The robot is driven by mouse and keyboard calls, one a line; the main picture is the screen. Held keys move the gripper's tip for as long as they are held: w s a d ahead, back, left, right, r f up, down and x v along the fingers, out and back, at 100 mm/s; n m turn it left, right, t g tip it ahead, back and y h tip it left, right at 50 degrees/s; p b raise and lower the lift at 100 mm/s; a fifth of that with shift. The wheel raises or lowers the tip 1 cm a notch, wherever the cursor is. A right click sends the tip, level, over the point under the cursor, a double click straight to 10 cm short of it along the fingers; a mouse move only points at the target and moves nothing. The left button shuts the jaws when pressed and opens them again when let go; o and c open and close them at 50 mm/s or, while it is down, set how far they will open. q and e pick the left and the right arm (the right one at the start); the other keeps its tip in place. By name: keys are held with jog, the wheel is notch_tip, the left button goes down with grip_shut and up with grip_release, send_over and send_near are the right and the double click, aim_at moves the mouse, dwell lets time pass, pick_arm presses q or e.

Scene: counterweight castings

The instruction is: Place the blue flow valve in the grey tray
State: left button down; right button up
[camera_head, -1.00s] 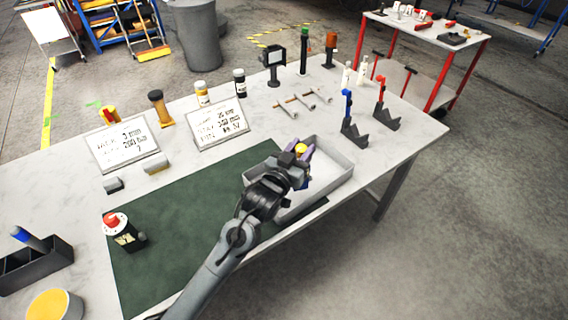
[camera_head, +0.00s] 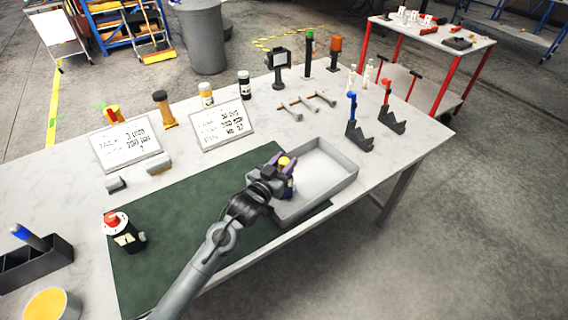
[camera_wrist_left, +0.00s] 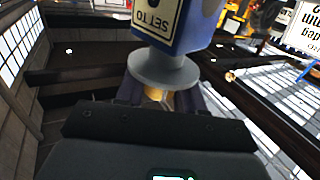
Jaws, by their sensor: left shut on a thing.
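My left gripper (camera_head: 280,168) is shut on the blue flow valve. In the left wrist view the blue flow valve (camera_wrist_left: 183,25) shows a blue body with a white "SET TO" label, a grey flange and a yellow part between the fingers. In the head view its yellow top (camera_head: 284,161) and a little blue show, mostly hidden by the gripper. The grey tray (camera_head: 345,183) is a shallow open box at the right end of the green mat. The gripper and valve are over its left side; their height above it is unclear. My right gripper is not in view.
A red-topped device (camera_head: 124,232) stands on the green mat (camera_head: 190,215). Two sign plates (camera_head: 222,124) and several bottles are behind. Blue-topped (camera_head: 355,122) and red-topped (camera_head: 390,107) items on dark stands are right of the tray. The tray's visible floor looks empty.

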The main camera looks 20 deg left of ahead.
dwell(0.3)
pick_arm(q)
jog(key=c, duration=1.1)
grip_release()
jog(key=shift+f, duration=0.15)
jog(key=shift+c, duration=0.2)
jog(key=o, duration=0.4)
jog(key=shift+o, duration=0.2)
jog(key=shift+s+a+r, duration=0.1)
jog(key=shift+s+r, duration=0.1)
jog(key=shift+s, duration=0.3)
jog(key=s+a+p, duration=0.1)
jog(key=s+a, duration=0.1)
jog(key=s, duration=0.8)
jog(key=shift+s, duration=0.35)
